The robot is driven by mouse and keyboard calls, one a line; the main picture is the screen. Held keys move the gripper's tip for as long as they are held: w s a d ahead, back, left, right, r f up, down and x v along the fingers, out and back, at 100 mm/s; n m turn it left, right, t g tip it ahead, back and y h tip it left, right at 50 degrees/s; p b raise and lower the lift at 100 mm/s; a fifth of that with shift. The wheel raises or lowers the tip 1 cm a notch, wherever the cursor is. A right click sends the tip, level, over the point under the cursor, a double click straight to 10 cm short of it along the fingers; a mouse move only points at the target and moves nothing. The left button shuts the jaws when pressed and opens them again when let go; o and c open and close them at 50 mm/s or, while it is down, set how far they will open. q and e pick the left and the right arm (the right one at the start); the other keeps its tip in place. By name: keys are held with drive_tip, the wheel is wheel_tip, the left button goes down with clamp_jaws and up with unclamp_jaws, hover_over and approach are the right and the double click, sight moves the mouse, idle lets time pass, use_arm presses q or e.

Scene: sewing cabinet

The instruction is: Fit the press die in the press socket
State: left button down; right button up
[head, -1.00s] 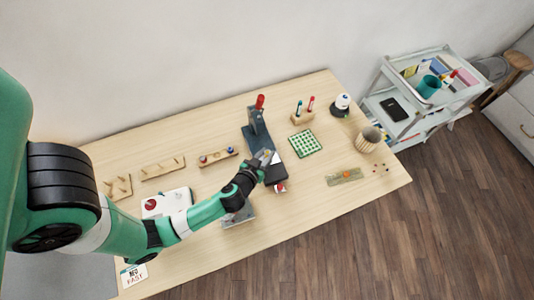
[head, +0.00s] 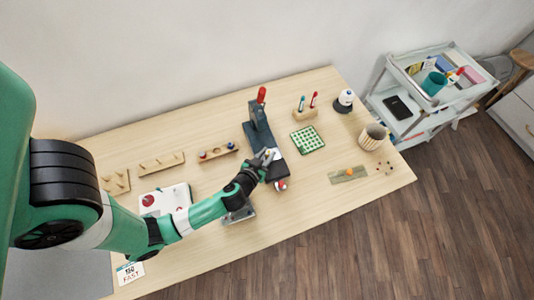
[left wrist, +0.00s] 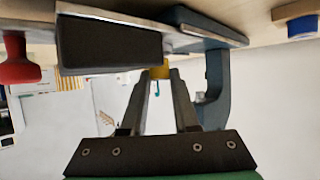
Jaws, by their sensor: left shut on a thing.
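The press (head: 256,116) stands near the middle of the table, a dark blue-grey frame with a red-topped lever and a long dark base. My left gripper (head: 267,156) is over the press base, in front of the upright. In the left wrist view its fingers (left wrist: 159,76) are shut on a small yellow piece (left wrist: 158,70), which I take for the press die. Only part of the piece shows between the fingertips. The press's dark block (left wrist: 108,48) and curved frame (left wrist: 216,85) are close by on either side. The socket itself cannot be made out. My right gripper is not in view.
A green gridded mat (head: 308,139) and a pen holder (head: 305,112) lie right of the press. A wooden rack with spools (head: 217,152) is on its left. A ribbed cup (head: 373,137) stands at the right.

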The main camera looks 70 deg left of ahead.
use_arm(q)
drive_tip(key=shift+f+b, duration=0.6)
drive_tip(key=shift+b, duration=0.4)
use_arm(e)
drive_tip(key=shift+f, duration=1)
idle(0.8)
use_arm(q)
drive_tip(key=c, duration=0.6)
unclamp_jaws()
drive_tip(key=shift+a, duration=0.1)
